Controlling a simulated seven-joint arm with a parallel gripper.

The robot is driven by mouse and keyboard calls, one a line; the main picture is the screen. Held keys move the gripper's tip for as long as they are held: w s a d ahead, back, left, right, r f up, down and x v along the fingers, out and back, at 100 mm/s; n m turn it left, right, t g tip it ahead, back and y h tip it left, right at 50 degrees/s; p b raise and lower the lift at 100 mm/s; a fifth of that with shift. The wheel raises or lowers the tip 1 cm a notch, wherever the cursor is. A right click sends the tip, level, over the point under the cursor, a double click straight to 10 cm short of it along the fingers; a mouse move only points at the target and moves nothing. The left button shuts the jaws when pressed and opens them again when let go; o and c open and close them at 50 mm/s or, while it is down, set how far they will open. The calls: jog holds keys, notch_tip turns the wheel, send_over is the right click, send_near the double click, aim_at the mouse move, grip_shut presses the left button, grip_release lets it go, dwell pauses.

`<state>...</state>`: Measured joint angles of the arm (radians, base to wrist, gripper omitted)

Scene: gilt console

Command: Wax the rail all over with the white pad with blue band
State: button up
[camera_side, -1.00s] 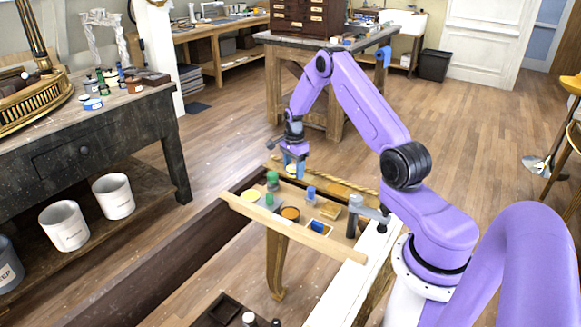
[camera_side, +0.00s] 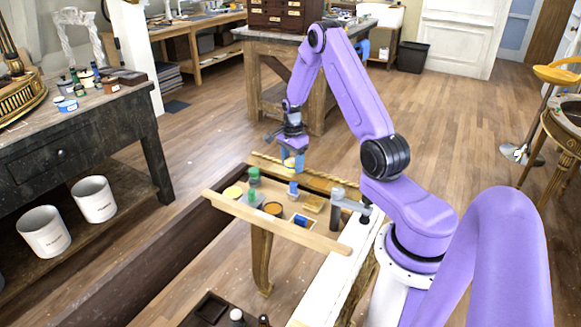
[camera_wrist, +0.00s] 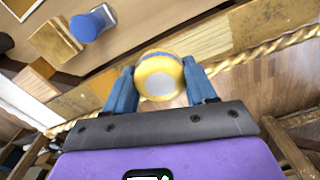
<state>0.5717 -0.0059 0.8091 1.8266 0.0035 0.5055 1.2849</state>
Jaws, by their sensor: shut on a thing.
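My gripper (camera_side: 294,162) is shut on a round pad (camera_wrist: 158,76), held between its blue fingers in the wrist view. The pad looks yellow with a blue band and a pale grey-white face patch; little white shows. In the side view it hangs above the far part of the console top, near its gilt twisted edge (camera_wrist: 262,52). I cannot tell from the pictures whether it touches anything. A pale, plain wooden rail (camera_side: 318,238) runs along the console's near side, apart from my gripper.
A grey upright clamp-like post (camera_side: 338,203) stands at the rail's right end. Open floor lies beyond the console.

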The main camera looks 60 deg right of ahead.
jog(key=shift+r, duration=2.45)
